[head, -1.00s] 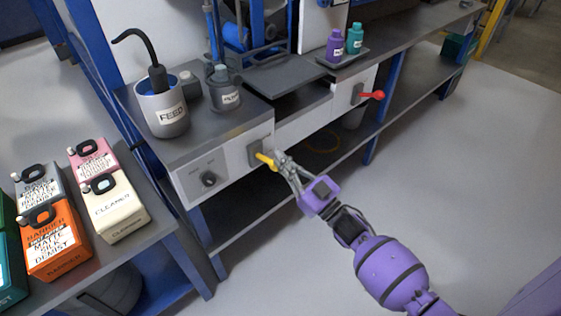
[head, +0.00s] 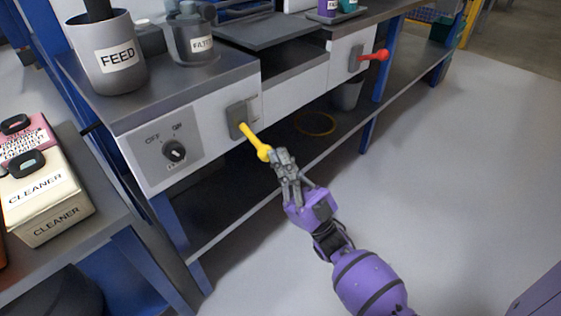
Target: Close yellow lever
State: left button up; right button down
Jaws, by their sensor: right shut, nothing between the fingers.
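The yellow lever (head: 254,140) sticks out from a grey plate (head: 238,119) on the white front panel of the machine. It slants down and to the right, ending in a rounded knob. My right gripper (head: 281,158) is shut and empty, its fingertips right beside the lever's knob end. I cannot tell whether they touch it. The fingertips overlap the knob's lower right edge in the picture. My left gripper is out of view.
A black dial (head: 174,151) sits left of the lever. A red lever (head: 375,56) is further right on the panel. A grey FEED cup (head: 108,72) and a FILTER canister (head: 193,45) stand on top.

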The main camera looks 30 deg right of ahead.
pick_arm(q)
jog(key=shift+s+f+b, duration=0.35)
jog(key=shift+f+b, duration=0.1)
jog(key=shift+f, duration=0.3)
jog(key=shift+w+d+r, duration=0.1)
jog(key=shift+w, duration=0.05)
